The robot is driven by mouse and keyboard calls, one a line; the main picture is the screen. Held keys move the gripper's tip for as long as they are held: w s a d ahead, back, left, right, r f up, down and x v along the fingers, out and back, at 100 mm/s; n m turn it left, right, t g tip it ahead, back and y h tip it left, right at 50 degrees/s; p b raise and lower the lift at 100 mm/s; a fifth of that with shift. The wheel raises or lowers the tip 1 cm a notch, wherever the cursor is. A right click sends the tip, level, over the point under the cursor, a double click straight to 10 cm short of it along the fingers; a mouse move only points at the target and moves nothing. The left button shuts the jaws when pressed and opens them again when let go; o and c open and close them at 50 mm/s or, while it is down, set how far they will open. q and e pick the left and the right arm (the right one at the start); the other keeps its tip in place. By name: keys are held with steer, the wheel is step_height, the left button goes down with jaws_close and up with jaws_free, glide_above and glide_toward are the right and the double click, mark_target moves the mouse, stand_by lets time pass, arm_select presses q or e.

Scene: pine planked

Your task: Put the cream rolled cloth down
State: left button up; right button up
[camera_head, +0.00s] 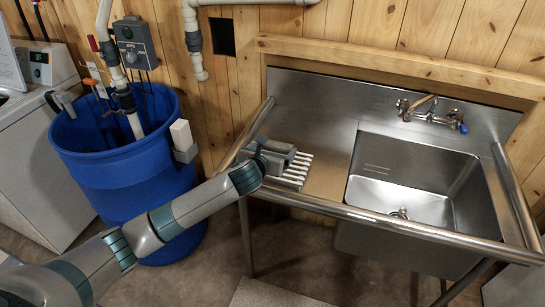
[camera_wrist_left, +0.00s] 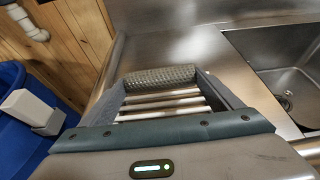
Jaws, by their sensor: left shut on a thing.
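My left gripper (camera_head: 284,160) reaches in over the left drainboard of the steel sink (camera_head: 333,178). In the left wrist view its two fingers (camera_wrist_left: 162,84) are closed on the ends of a rolled cloth (camera_wrist_left: 160,75), which looks greyish cream with a woven texture. The roll lies crosswise between the fingertips. I cannot tell whether it touches the steel. My right gripper is not in view.
A blue barrel (camera_head: 125,180) stands to the left, by a white washer (camera_head: 35,150). Bare steel lies between gripper and basin.

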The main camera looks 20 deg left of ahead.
arm_select(q)
steer(key=shift+a+f, duration=0.15)
steer(key=shift+a, duration=0.1)
step_height(320, 180, down, 3)
steer(key=shift+s+f+p, duration=0.1)
steer(key=shift+f+p, duration=0.05)
steer(key=shift+p, duration=0.35)
steer(key=shift+f, duration=0.35)
steer(key=shift+f, duration=0.15)
steer(key=o, duration=1)
steer(key=shift+s, duration=0.1)
